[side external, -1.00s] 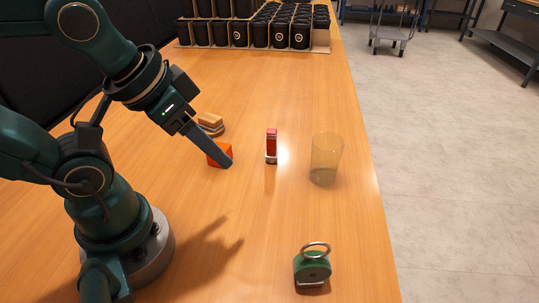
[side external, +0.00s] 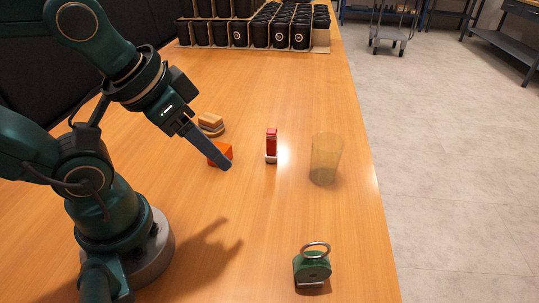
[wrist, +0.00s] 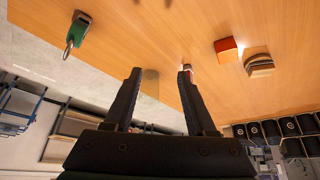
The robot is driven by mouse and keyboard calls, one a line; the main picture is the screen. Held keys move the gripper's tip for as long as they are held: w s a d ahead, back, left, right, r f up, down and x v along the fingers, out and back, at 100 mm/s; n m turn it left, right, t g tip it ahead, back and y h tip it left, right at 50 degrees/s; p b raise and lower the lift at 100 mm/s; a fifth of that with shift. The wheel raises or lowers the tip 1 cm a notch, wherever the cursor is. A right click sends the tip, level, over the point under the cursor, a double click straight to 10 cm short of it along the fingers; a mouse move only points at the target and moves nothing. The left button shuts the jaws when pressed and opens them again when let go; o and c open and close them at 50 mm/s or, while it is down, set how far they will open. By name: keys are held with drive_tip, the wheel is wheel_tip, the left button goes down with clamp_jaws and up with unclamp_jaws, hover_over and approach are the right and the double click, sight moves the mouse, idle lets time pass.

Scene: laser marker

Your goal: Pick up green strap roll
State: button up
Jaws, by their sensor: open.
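The green strap roll (side external: 312,268) stands on the table near the front right in the side external view, with a metal ring on its top. It also shows at the upper left of the wrist view (wrist: 78,32). My gripper (side external: 226,165) is in the air left of the table's middle, well behind and to the left of the roll. In the wrist view my gripper (wrist: 160,72) has its two fingers apart with nothing held between them.
An orange block (side external: 219,154), a tan layered block (side external: 210,124), a red item (side external: 271,145) and a clear amber cup (side external: 326,158) stand mid-table. Black cups (side external: 260,34) fill a tray at the back. The table's right edge is near the amber cup. Table around the roll is clear.

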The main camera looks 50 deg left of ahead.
drive_tip(key=o, duration=0.7)
drive_tip(key=w+d+n+g+h, duration=0.45)
drive_tip(key=d+g+h, duration=0.3)
drive_tip(key=d, duration=0.25)
drive_tip(key=n+g+h, duration=0.2)
drive_tip(key=n+g, duration=0.1)
approach(311, 264)
drive_tip(key=d+r, duration=0.1)
drive_tip(key=d, duration=0.1)
wheel_tip(311, 264, down, 7)
drive_tip(key=shift+d+n+g+h, duration=0.1)
drive_tip(key=shift+n+g+h, duration=0.85)
drive_tip(key=shift+n+h, duration=0.15)
drive_tip(key=shift+s+d+f, duration=0.1)
drive_tip(key=shift+s+f, duration=0.05)
drive_tip(key=shift+f, duration=0.1)
drive_tip(key=shift+x, duration=2.45)
